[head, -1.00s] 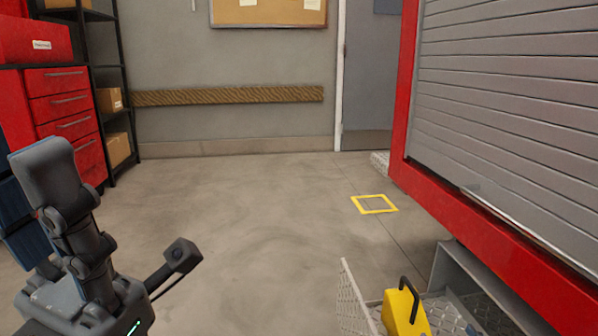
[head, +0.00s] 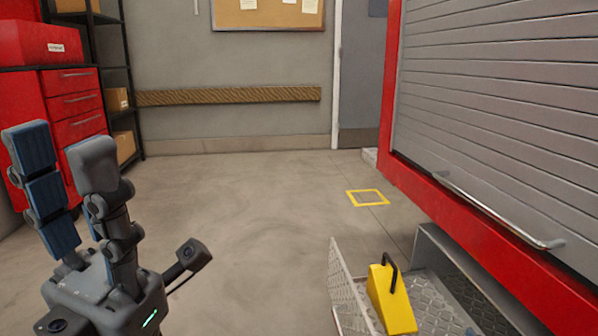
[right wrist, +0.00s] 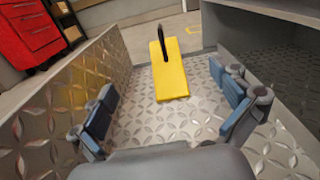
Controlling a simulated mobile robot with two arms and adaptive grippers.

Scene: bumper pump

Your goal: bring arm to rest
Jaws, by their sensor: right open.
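My left gripper (head: 62,150) stands upright at the lower left of the head view, its two blue-padded fingers apart with nothing between them. My right gripper (right wrist: 166,92) shows in the right wrist view, its fingers spread wide and empty. A yellow wedge-shaped block (right wrist: 168,78) with a black handle stands on the tread-plate floor beyond these fingers, apart from them. The block also shows at the lower right of the head view (head: 390,300). My right gripper is not visible in the head view.
The tread-plate compartment (head: 345,290) has a raised wall on its left and sits below a red-framed roller shutter (head: 500,110). A yellow square outline (head: 367,198) marks the floor. Red drawers (head: 75,105) and a black shelf stand at the left. The middle floor is clear.

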